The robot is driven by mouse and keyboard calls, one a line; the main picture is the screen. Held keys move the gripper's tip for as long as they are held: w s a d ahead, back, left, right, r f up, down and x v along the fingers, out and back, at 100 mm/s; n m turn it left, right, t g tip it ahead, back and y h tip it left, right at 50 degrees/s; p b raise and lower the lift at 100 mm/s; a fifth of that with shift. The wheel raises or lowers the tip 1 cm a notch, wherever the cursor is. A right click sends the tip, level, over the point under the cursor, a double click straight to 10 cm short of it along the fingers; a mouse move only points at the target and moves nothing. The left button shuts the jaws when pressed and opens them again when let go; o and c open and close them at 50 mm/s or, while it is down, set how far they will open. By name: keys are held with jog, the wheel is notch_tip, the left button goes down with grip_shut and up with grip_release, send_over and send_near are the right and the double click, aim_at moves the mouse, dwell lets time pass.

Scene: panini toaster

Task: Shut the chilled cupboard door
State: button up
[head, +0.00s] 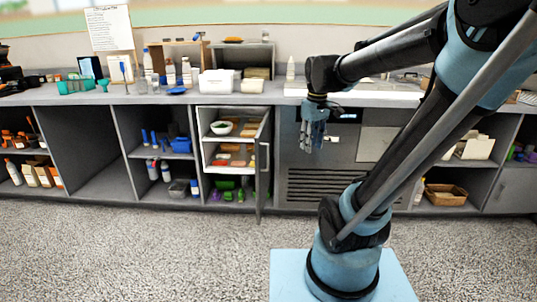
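The chilled cupboard (207,116) is a white-lined compartment under the counter, and its front stands open. Its grey door (263,174) is swung out toward me on the right side and seen nearly edge-on, with a thin upright handle. Inside are a white bowl with green contents (221,128), packs of food (236,152) and green items on the bottom. My gripper (313,143) hangs fingers down to the right of the door, in front of the grey appliance panel. It appears apart from the door. Its fingers are too small to tell whether they are open.
The counter top (150,98) holds bottles, boxes, a white bin (216,82) and a propped sheet (109,28). Open shelves with bottles and blue items (180,145) lie left of the cupboard. A vented appliance (318,186) is right of it. The speckled floor (130,250) in front is clear.

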jog(key=w+a+r+n, duration=0.4)
jog(key=w+a, duration=0.2)
jog(key=w, duration=0.3)
jog(key=n+g, duration=0.1)
jog(key=n, duration=0.3)
send_near(268, 146)
jog(key=f, duration=0.8)
jog(key=w+f, duration=0.1)
jog(key=f, duration=0.4)
jog(key=shift+a+f, duration=0.1)
grip_shut()
